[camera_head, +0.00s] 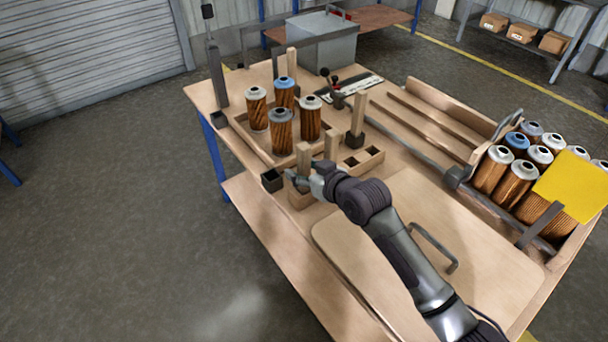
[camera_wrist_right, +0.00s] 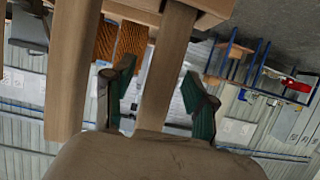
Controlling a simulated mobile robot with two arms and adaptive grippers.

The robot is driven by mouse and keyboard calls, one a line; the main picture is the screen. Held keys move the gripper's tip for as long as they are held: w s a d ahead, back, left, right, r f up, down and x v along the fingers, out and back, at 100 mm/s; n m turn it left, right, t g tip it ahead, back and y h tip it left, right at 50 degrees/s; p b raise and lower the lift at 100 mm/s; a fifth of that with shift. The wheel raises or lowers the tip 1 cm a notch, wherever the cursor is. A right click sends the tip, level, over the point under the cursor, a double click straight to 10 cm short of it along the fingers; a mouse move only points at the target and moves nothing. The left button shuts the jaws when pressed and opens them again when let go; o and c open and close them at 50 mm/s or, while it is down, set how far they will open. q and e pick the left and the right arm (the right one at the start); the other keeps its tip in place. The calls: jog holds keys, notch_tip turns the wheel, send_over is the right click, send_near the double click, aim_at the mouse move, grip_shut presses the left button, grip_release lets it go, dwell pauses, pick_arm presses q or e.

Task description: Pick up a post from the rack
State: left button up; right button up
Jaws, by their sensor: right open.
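Wooden posts stand in a rack (camera_head: 376,156) on the workbench; the rack also has empty square holes. My right gripper (camera_head: 298,181) is at the rack, around the lower part of the nearest post (camera_head: 304,156). In the wrist view, which looks upside down, this post (camera_wrist_right: 168,75) passes between the two open fingers of the right gripper (camera_wrist_right: 160,90), with gaps on both sides. A second post (camera_head: 331,146) stands just right of it; a post also shows at the left of the wrist view (camera_wrist_right: 72,70). My left gripper is not in view.
Several copper-coloured cartridges (camera_head: 282,133) stand behind the rack. Other posts stand in a dark foot (camera_head: 358,118) and farther back (camera_head: 291,63). A crate of cartridges with a yellow sheet (camera_head: 573,186) is at right. A board with a handle (camera_head: 400,235) lies in front.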

grip_shut()
